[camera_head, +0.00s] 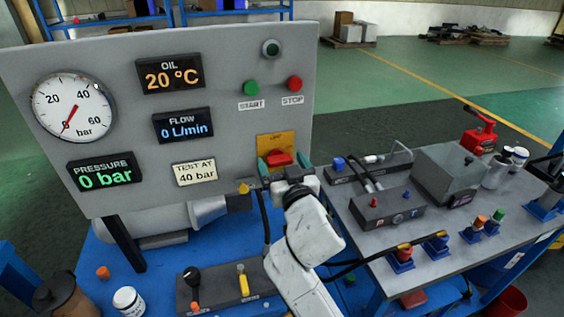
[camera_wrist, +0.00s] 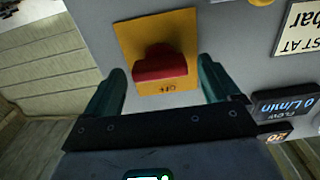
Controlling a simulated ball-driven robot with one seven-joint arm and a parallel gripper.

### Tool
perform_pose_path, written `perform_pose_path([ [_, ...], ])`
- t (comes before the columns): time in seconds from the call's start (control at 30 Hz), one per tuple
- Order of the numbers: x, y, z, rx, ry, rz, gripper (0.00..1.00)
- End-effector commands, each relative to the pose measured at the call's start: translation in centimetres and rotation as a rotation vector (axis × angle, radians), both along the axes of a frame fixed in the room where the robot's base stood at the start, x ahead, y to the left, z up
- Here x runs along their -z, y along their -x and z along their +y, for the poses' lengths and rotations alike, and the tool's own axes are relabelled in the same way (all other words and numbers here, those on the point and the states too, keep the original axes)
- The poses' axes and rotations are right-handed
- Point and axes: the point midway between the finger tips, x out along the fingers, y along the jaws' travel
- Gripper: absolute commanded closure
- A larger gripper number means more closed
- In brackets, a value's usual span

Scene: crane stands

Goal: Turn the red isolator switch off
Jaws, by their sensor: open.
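The red isolator switch (camera_head: 281,158) sits on a yellow plate (camera_head: 277,140) at the lower right of the grey panel. My gripper (camera_head: 285,163) is at the switch. In the wrist view its two green fingers (camera_wrist: 163,88) are open, one on each side of the handle, with a gap to it on both sides. I cannot tell whether the fingertips touch the panel.
The panel (camera_head: 225,70) carries a round gauge (camera_head: 73,107), displays, and start (camera_head: 251,87) and stop (camera_head: 295,83) buttons. A grey bench (camera_head: 460,200) with fittings stands at right. Levers (camera_head: 243,280) and a white jar (camera_head: 128,301) stand on the blue surface below.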

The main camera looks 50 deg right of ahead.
Motion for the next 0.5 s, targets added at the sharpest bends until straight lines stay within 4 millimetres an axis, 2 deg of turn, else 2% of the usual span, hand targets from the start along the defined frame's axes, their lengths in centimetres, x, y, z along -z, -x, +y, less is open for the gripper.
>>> perform_pose_path([
  [0.3,0.07,-0.22,-0.11,-0.001,-0.001,0.0,0.11],
  [0.5,0.06,-0.2,-0.1,-0.001,-0.001,0.0,0.3],
])
